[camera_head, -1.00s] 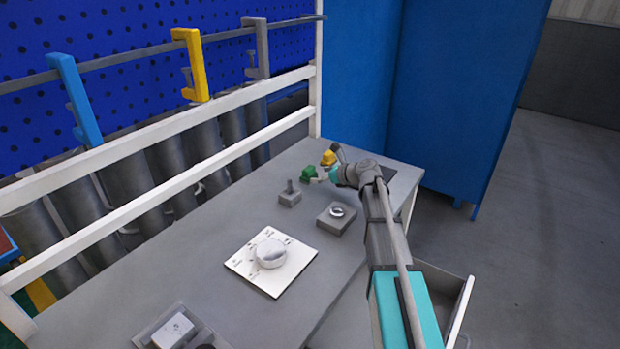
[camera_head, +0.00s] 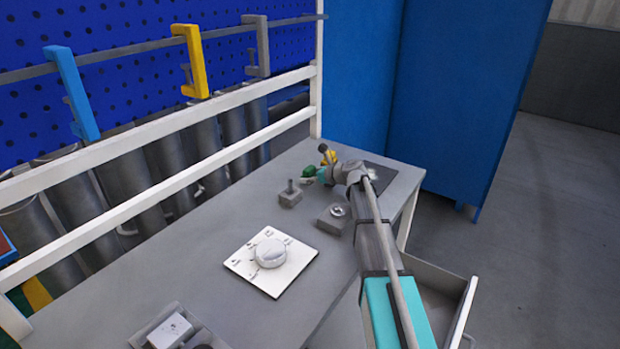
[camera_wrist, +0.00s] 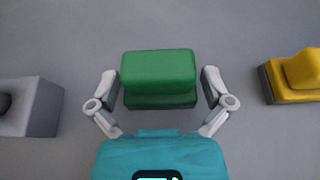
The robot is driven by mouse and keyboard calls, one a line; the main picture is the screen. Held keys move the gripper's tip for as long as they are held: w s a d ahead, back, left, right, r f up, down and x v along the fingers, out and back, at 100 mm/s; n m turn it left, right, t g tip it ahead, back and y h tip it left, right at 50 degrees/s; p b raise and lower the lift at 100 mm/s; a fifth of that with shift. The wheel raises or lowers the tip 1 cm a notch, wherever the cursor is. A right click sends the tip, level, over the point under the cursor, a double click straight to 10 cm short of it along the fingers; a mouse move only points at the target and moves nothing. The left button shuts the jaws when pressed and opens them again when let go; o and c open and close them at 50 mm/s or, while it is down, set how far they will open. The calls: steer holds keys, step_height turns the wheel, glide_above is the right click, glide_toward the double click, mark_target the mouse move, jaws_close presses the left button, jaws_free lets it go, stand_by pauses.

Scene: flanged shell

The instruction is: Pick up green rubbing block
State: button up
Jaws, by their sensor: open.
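The green rubbing block (camera_head: 309,170) stands towards the far end of the grey table. In the wrist view the green block (camera_wrist: 158,72) has a raised upper part over a darker green lower part. My gripper (camera_wrist: 160,88) is open, with one finger on each side of the block. Narrow gaps seem to show between the fingers and the block. In the head view my gripper (camera_head: 320,176) is at the block and small, so contact cannot be told there.
A yellow block (camera_wrist: 300,78) lies right of the green one, and a grey block with a knob (camera_wrist: 30,106) lies left. On the table are a grey block with a ring (camera_head: 333,221) and a white dial plate (camera_head: 270,258). A white rail (camera_head: 160,165) runs along the left edge.

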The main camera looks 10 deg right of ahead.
stand_by(0.5)
steer(key=c, duration=0.9)
steer(key=shift+r, duration=0.15)
steer(key=shift+c, duration=0.2)
step_height(320, 180, up, 2)
steer(key=p, duration=0.2)
steer(key=shift+r+p, duration=0.25)
steer(key=shift+p, duration=0.15)
steer(key=s+r+p, duration=1)
steer(key=s, duration=0.4)
steer(key=shift+d+r, duration=0.15)
steer(key=shift+d, duration=0.3)
